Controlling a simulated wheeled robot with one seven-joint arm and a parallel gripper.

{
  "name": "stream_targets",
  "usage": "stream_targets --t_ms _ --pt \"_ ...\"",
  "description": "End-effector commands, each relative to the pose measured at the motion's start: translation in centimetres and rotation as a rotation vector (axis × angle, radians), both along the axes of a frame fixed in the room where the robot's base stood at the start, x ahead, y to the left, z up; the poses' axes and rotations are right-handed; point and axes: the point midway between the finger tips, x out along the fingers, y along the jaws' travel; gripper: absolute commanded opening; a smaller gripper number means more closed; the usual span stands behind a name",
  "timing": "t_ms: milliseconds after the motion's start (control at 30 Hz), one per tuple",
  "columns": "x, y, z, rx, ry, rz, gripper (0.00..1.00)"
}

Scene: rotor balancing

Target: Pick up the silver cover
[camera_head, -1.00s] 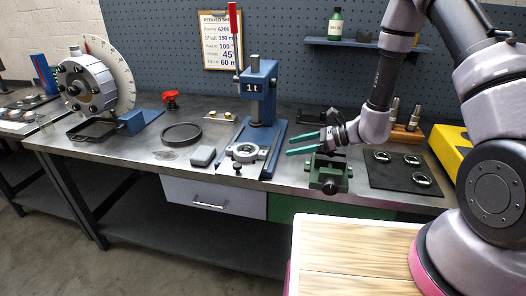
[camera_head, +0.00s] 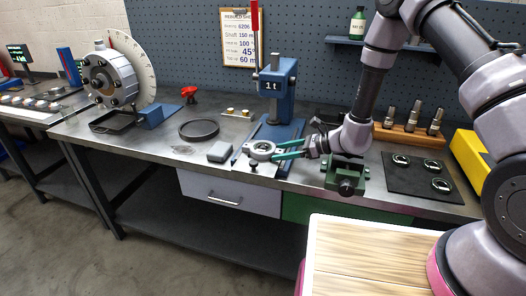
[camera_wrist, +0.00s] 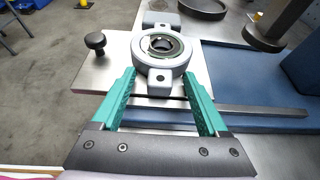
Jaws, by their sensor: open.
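A round silver-grey cover (camera_head: 262,149) with a central bore and two lugs lies flat on a plate at the foot of the blue press. In the wrist view the cover (camera_wrist: 139,46) is straight ahead, with a dark, shiny ring in its bore. My gripper (camera_head: 275,152) is open, with green fingers reaching in from the right at the cover. In the wrist view my gripper (camera_wrist: 160,76) has its tips either side of the near lug (camera_wrist: 160,84), with gaps showing. I cannot tell whether a fingertip touches the rim.
The blue press (camera_head: 277,88) rises behind the cover. A black knob (camera_wrist: 95,41) stands left of it in the wrist view. A grey block (camera_head: 219,152) and dark ring (camera_head: 199,129) lie to the left. A green vise (camera_head: 345,174) sits below my wrist.

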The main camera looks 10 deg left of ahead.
Motion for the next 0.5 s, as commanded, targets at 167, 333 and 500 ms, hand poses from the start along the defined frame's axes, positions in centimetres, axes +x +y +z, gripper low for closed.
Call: stream_targets --t_ms 167,333,500 --pt "0.03 -0.07 0.03 0.000 0.000 -0.001 0.54" --pt "0.04 -0.06 0.04 0.000 0.000 -0.001 0.00" --pt "0.04 -0.06 0.05 0.001 0.000 -0.001 0.00"
